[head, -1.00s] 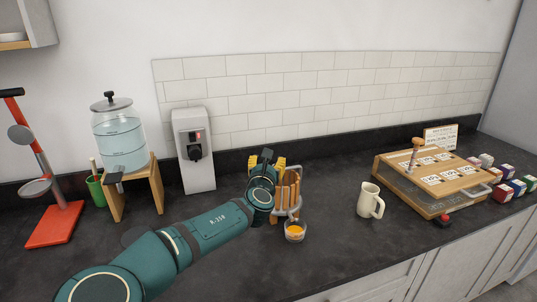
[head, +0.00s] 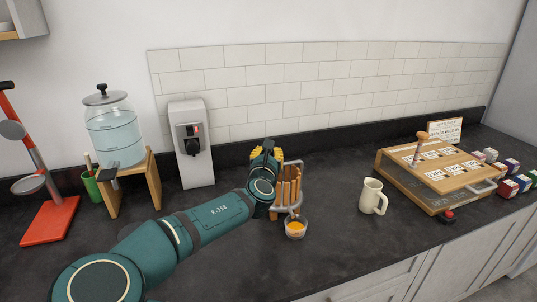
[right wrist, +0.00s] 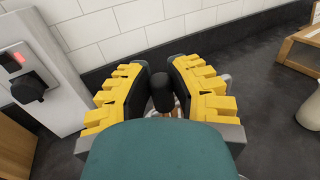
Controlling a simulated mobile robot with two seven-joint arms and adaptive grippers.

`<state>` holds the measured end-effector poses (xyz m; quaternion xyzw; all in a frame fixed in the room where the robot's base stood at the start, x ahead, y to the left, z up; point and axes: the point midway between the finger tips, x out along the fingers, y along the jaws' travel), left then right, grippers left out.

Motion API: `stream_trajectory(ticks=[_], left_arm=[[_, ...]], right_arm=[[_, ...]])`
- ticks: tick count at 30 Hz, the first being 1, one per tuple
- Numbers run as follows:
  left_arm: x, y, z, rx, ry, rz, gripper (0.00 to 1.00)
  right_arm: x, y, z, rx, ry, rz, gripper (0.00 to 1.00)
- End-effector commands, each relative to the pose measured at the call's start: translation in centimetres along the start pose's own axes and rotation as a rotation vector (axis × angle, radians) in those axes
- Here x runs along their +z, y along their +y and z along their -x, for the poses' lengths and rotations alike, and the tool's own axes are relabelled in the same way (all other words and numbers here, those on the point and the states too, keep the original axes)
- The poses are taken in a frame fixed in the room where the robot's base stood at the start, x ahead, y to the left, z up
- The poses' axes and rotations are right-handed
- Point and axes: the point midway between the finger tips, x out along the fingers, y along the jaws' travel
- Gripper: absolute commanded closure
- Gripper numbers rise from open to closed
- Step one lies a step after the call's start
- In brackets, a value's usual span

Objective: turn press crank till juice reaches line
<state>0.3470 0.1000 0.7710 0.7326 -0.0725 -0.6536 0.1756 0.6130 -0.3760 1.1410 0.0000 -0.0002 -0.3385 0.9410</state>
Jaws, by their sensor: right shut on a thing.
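The press (head: 291,187), a barrel of upright wooden slats in a metal frame, stands on the dark counter. A small clear glass (head: 296,228) with orange juice stands at its front foot. The fill line is too small to make out. My right gripper (head: 265,153), with yellow-ribbed fingers, is at the upper left of the press, and its arm partly covers the press. In the right wrist view, my right gripper (right wrist: 161,85) is shut on the black crank knob (right wrist: 162,93). The rest of the crank is mostly hidden. My left gripper is not in view.
A cream jug (head: 371,197) stands right of the press. Farther right is a wooden case (head: 440,178) with labelled cards. A white dispenser (head: 192,145), a water jar (head: 112,130) on a wooden stand and a red-based stand (head: 50,221) are left.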

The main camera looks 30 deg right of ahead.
Motion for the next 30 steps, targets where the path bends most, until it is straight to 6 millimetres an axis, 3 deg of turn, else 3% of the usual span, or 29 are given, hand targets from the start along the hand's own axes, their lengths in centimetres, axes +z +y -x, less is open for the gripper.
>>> stream_trajectory(ticks=[14,23,30], left_arm=[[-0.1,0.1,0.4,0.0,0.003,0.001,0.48],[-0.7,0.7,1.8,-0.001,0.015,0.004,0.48],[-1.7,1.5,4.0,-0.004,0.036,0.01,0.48]], right_arm=[[0.1,0.6,-0.6,-0.129,-0.003,0.007,1.0],[0.3,1.3,-1.8,-0.388,-0.003,0.007,1.0],[0.5,1.6,-2.9,-0.615,0.0,0.001,1.0]])
